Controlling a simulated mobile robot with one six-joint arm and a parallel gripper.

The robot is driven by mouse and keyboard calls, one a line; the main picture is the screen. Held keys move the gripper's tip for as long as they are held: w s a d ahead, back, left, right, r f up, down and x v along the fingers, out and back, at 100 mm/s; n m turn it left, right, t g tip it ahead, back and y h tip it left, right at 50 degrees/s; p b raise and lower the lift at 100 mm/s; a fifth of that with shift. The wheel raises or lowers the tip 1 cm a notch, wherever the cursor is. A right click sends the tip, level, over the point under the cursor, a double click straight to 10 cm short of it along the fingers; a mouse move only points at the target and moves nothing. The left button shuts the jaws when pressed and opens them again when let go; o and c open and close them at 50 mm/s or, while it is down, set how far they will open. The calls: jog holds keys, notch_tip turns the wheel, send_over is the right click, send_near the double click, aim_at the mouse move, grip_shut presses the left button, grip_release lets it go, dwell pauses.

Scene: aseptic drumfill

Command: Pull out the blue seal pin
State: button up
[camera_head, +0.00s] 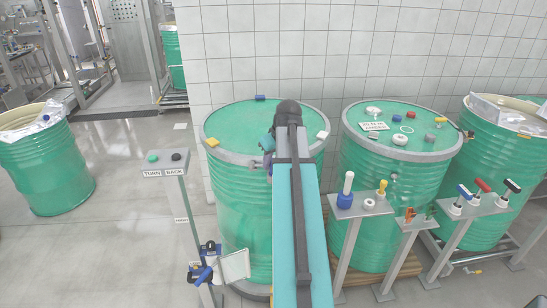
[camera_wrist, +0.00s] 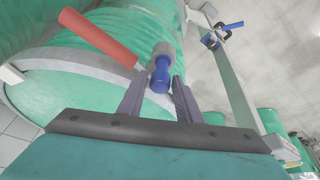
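A blue pin (camera_wrist: 160,76) with a rounded end shows in the wrist view, below a grey cylindrical collar (camera_wrist: 163,50) at the rim of a green drum. My gripper (camera_wrist: 161,80) is open, with one finger on each side of the blue pin. The fingers look slightly apart from it; whether either touches is unclear. A red handle (camera_wrist: 100,38) slants away to the upper left of the collar. In the head view, my arm covers the front of the middle green drum (camera_head: 240,200) and hides most of the pin area.
The middle drum's lid carries yellow (camera_head: 212,142), blue (camera_head: 260,97) and white (camera_head: 323,134) blocks. A post with a TURN BACK panel (camera_head: 165,164) and a blue-handled clamp (camera_head: 205,265) stands left. Right are tool stands (camera_head: 358,208) and another drum (camera_head: 375,190).

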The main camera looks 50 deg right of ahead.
jog(key=shift+f, duration=0.1)
grip_shut()
dwell(0.3)
jog(key=shift+r+p, duration=0.55)
jog(key=shift+r, duration=0.25)
dwell(0.7)
jog(key=shift+r+p, duration=1.65)
jog(key=shift+r, duration=0.95)
